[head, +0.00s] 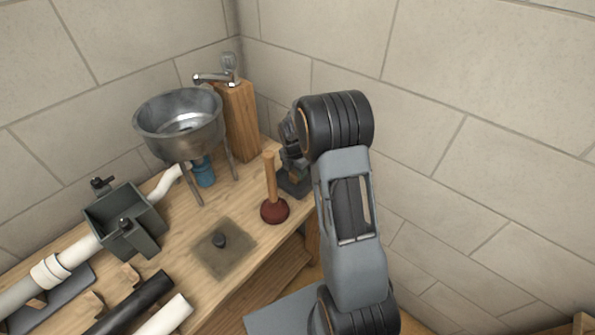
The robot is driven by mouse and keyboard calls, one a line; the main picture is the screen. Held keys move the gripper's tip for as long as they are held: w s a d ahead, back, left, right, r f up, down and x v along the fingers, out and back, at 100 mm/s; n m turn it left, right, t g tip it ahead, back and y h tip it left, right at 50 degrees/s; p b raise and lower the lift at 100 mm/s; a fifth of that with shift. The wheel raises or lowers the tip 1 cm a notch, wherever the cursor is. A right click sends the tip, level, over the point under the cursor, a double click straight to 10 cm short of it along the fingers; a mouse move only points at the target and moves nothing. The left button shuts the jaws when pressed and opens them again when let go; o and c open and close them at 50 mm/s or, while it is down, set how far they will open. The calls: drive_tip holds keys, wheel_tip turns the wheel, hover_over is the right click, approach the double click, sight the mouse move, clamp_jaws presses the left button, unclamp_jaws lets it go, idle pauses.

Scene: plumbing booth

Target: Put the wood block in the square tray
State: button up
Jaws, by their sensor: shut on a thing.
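My gripper (290,150) is at the end of my arm, over the right side of the bench and pointing down. It is mostly seen edge-on and partly hidden by my wrist. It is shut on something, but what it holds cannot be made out. No loose wood block can be clearly seen. A dark, blocky shape (295,184) is below the gripper, partly hidden by my arm; I cannot tell whether it is a tray. A flat, dark square (238,258) with a small black knob on it lies near the bench's front edge.
A plunger (274,211) stands upright just left of my gripper. A metal basin (180,140) on legs and a wooden post (241,125) with a faucet stand behind. A grey open box (142,240), white pipe (78,252) and black pipe (130,304) fill the bench's left.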

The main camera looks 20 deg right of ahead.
sight(295, 172)
drive_tip(key=shift+f, duration=0.25)
drive_tip(key=shift+f, duration=0.2)
drive_tip(key=o, duration=0.9)
drive_tip(key=r, duration=0.4)
drive_tip(key=a+r, duration=0.1)
drive_tip(key=r, duration=0.7)
drive_tip(key=shift+s+a+r, duration=0.15)
drive_tip(key=shift+s, duration=0.15)
